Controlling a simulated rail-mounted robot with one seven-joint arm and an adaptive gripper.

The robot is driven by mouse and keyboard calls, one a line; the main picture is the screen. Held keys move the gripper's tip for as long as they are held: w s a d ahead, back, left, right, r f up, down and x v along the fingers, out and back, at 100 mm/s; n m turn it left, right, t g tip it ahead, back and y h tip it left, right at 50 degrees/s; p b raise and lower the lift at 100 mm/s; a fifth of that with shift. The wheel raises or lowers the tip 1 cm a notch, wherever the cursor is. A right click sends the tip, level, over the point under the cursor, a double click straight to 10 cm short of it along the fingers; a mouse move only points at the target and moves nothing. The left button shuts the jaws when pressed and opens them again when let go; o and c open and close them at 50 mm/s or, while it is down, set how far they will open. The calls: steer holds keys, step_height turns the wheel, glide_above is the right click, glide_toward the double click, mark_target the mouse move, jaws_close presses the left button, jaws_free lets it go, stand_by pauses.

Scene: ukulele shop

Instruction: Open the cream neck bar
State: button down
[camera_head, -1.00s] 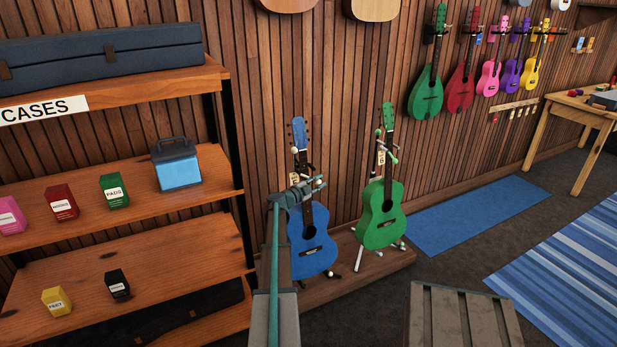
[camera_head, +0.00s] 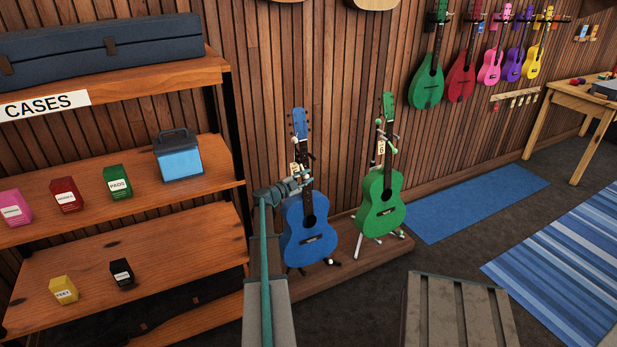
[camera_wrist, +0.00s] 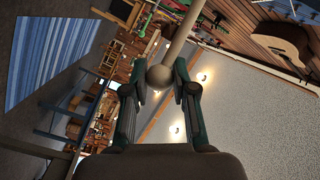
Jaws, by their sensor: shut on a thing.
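My gripper (camera_head: 305,181) is in front of the neck of the blue guitar (camera_head: 308,238), which stands upright on a stand. In the wrist view my gripper (camera_wrist: 160,76) is shut on the round cream end of the cream neck bar (camera_wrist: 180,38). The bar runs up and to the right from between the fingers. In the head view my gripper and wrist hide most of the bar, and how far it stands open cannot be told.
A green guitar (camera_head: 381,206) on its own stand is close on the right. Wooden shelves (camera_head: 120,268) with small boxes and a blue case (camera_head: 178,160) are on the left. A slatted wooden top (camera_head: 460,315) is at the front right. Blue mats cover the floor beyond.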

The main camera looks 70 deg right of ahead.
steer(key=shift+w+d, duration=0.1)
steer(key=shift+w, duration=0.35)
steer(key=c, duration=1)
jaws_free()
steer(key=shift+w, duration=0.1)
steer(key=shift+o, duration=0.4)
steer(key=shift+a, duration=0.2)
steer(key=v, duration=0.7)
steer(key=shift+a, duration=0.2)
